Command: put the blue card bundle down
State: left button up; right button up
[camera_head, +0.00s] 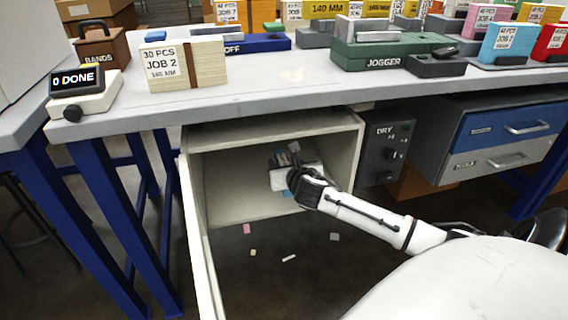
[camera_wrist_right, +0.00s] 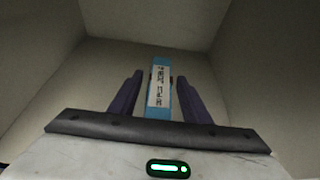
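The blue card bundle (camera_wrist_right: 160,82), with a white printed label, stands between the two dark fingers of my right gripper (camera_wrist_right: 160,78) in the right wrist view. The bundle is small there and partly hidden by the hand. I cannot tell whether its bottom touches the cabinet floor. My left gripper is not in view.
The cabinet door (camera_head: 199,240) hangs open at the left. The cabinet walls are close around the hand. A dark panel marked DRY (camera_head: 388,150) is at the right. Paper scraps lie on the floor.

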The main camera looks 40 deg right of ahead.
jog(key=shift+r, duration=0.1)
jog(key=shift+p+v, duration=0.7)
jog(key=shift+v, duration=0.4)
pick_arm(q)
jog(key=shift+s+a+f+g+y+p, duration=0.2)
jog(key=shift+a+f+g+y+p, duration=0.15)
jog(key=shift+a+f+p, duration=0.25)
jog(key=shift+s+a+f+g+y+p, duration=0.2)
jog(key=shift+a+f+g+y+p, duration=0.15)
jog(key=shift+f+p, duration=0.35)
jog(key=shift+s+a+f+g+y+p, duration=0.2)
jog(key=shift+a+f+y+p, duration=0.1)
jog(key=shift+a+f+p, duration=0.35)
pick_arm(e)
jog(key=v, duration=0.9)
jog(key=shift+s+a, duration=0.2)
jog(key=shift+s, duration=0.1)
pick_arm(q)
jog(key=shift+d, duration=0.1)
